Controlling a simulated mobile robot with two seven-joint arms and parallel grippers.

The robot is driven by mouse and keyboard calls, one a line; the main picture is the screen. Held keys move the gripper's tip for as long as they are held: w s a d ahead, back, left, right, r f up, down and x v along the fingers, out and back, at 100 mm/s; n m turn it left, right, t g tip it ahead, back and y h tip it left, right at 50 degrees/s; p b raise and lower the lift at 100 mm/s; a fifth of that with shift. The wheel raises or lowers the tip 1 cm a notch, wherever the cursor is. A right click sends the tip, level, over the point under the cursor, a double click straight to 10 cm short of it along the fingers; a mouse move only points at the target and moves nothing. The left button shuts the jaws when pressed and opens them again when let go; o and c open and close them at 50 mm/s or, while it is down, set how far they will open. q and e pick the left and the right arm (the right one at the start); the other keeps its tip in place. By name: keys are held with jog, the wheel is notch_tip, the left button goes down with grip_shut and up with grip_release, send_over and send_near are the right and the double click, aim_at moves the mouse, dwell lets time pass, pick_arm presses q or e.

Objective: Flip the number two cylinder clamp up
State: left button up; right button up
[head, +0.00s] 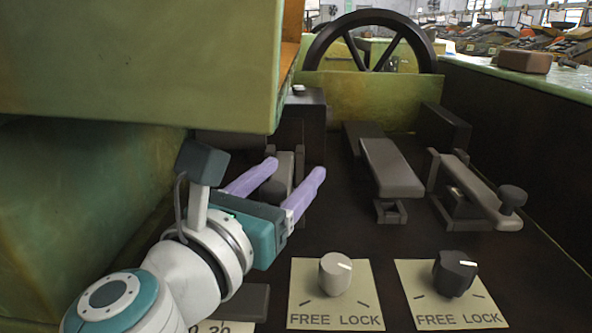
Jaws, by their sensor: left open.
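My left gripper (294,170) comes in from the left, with its two purple fingers spread open and nothing held. A grey clamp (285,172) shows behind and between the fingers, partly hidden by them; I cannot tell whether they touch it. A wider grey clamp lever (391,168) stands right of the gripper, slanting down toward the front. A third, narrower clamp lever (478,190) with a dark round knob at its end lies further right. No number shows on the clamps. My right gripper is not in view.
A white knob (335,273) and a black knob (454,273) sit on FREE/LOCK plates in front. A large green machine block (140,60) overhangs the left side. A dark spoked wheel (370,42) stands behind. A green-topped ledge (530,78) bounds the right.

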pick_arm(q)
grip_shut()
dwell(0.5)
dwell(0.9)
